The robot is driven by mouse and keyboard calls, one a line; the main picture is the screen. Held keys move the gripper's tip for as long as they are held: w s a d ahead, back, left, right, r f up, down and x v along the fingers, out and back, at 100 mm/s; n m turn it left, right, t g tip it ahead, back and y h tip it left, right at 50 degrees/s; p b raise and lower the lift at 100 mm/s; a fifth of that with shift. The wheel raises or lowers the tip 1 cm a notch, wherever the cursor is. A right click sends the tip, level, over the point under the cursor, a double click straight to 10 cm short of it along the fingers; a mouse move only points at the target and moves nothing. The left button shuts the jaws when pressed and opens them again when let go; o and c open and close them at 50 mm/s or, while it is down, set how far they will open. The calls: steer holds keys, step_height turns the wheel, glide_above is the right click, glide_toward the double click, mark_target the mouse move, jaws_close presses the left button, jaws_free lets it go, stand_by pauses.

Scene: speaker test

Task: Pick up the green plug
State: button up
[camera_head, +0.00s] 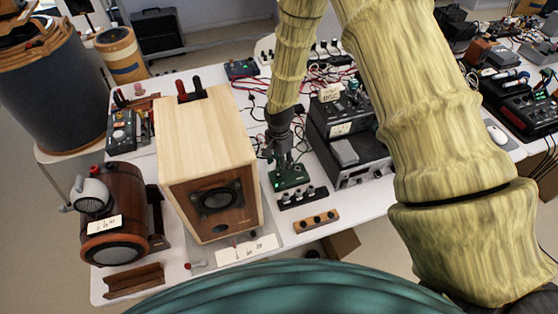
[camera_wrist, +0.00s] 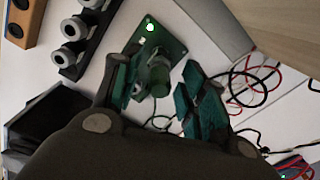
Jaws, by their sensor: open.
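A green circuit board (camera_head: 290,178) lies on the white table, right of the wooden speaker, in the head view. In the wrist view the board (camera_wrist: 172,42) carries a lit green light. A green cylindrical piece (camera_wrist: 159,78), which looks like the green plug, stands at the board's lower part. My gripper (camera_head: 283,158) points down over the board in the head view. In the wrist view my gripper (camera_wrist: 161,88) is open, its green-padded fingers on either side of the cylinder. I see a gap to the right finger; contact on the left I cannot tell. The fingers partly hide the board.
The wooden speaker (camera_head: 207,160) stands close on the left. A black strip with several knobs (camera_head: 303,197) and a small wooden block (camera_head: 316,221) lie in front of the board. Stacked black devices (camera_head: 347,150) stand to the right. Red and black cables (camera_wrist: 250,85) lie nearby.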

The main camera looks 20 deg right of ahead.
jaws_close()
stand_by(0.5)
steer(key=shift+r+b, duration=1.85)
steer(key=shift+r, duration=3.1)
steer(key=shift+r, duration=0.15)
steer(key=shift+r+p, duration=1.5)
steer(key=shift+r, duration=0.35)
steer(key=shift+d, duration=0.1)
